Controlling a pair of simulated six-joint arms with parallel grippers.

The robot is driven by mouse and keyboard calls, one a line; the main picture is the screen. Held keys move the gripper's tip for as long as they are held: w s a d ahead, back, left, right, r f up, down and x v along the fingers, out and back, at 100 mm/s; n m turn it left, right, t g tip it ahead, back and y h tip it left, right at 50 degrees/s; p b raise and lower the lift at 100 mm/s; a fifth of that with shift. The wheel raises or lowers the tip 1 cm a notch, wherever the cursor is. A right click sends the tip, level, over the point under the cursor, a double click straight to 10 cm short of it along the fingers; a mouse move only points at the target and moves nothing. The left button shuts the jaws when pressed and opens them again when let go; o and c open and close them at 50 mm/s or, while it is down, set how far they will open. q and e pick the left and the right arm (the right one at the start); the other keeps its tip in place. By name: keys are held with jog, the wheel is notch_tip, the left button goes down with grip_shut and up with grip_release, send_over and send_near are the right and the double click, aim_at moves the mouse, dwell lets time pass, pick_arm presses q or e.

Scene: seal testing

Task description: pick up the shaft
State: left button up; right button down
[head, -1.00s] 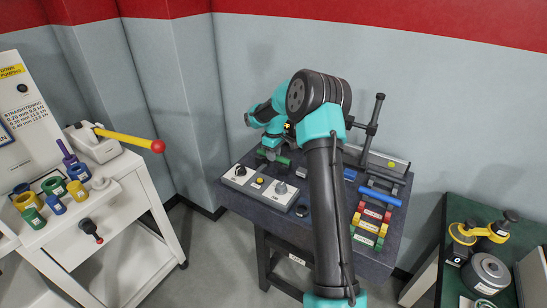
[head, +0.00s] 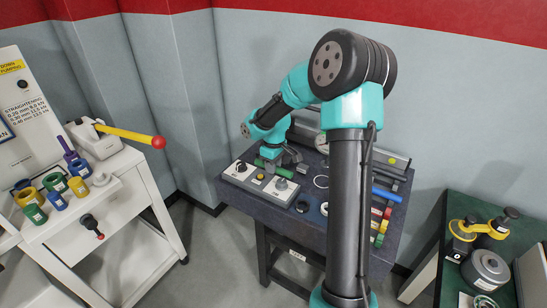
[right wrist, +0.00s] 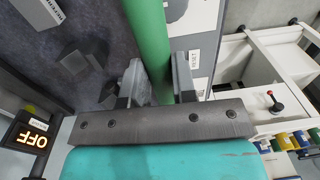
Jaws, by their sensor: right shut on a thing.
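The green shaft (right wrist: 148,35) is a long smooth cylinder that runs between the two fingers of my right gripper (right wrist: 158,68) in the right wrist view. The gripper is shut on it. In the head view a short part of the green shaft (head: 262,163) shows behind the control box, under my right gripper (head: 271,158), whose fingers are too small to make out. Whether the shaft is clear of the bench top cannot be told. My left gripper is not in view.
A grey control box (head: 259,184) sits at the bench's left front. A blue bar (head: 387,194) and coloured blocks (head: 381,225) lie at the right, partly behind my arm. A white cart (head: 120,190) stands left, a green-topped table (head: 455,285) right.

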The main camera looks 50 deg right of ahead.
jog(key=shift+s+a+r, duration=0.15)
jog(key=shift+s+a, duration=0.75)
jog(key=shift+a, duration=0.1)
